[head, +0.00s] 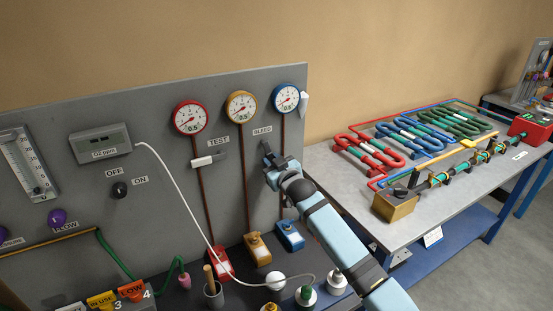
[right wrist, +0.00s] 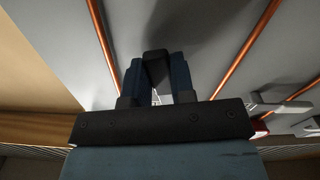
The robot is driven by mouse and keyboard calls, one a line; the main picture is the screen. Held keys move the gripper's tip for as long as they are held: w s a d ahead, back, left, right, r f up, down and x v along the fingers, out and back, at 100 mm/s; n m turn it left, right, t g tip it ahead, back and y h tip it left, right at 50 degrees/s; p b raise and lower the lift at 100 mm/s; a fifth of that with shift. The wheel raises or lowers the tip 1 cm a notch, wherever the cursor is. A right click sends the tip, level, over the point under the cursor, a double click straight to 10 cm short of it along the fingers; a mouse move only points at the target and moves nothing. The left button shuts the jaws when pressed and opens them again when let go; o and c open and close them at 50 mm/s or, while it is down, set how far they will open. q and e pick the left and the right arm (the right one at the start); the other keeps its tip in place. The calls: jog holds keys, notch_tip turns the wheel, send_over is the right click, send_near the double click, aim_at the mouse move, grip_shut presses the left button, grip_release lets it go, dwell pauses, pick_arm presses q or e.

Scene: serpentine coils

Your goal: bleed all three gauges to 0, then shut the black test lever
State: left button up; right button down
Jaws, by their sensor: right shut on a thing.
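Three round gauges hang on the grey panel: a red-rimmed one (head: 190,117), a yellow-rimmed one (head: 242,106) and a blue-rimmed one (head: 286,98). Their needles and small readouts are too small to read surely. My right gripper (head: 268,157) is at the panel just below the BLEED label (head: 262,130). In the right wrist view its blue fingers are shut on a black handle (right wrist: 157,67), which the gripper mostly hides in the head view. My left gripper is not in view.
Copper pipes run down from the gauges to red, yellow (head: 257,249) and blue (head: 290,236) blocks. A white cable (head: 186,205) loops across the panel. A cup (head: 213,293) and bottles stand below. A grey table (head: 426,217) with coloured coils stands at right.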

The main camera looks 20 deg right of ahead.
jog(key=shift+s+a+m+p, duration=0.15)
jog(key=shift+a+m, duration=0.2)
jog(key=shift+m, duration=0.35)
jog(key=shift+w+a+m+p, duration=0.15)
jog(key=shift+a+m, duration=0.2)
jog(key=shift+m, duration=0.35)
jog(key=shift+s, duration=0.1)
jog(key=c, duration=1)
grip_release()
jog(key=shift+o, duration=0.2)
jog(key=s+d+b, duration=0.1)
jog(key=s+b, duration=0.1)
jog(key=s, duration=1.1)
jog(key=shift+s+d, duration=0.3)
jog(key=shift+d, duration=0.1)
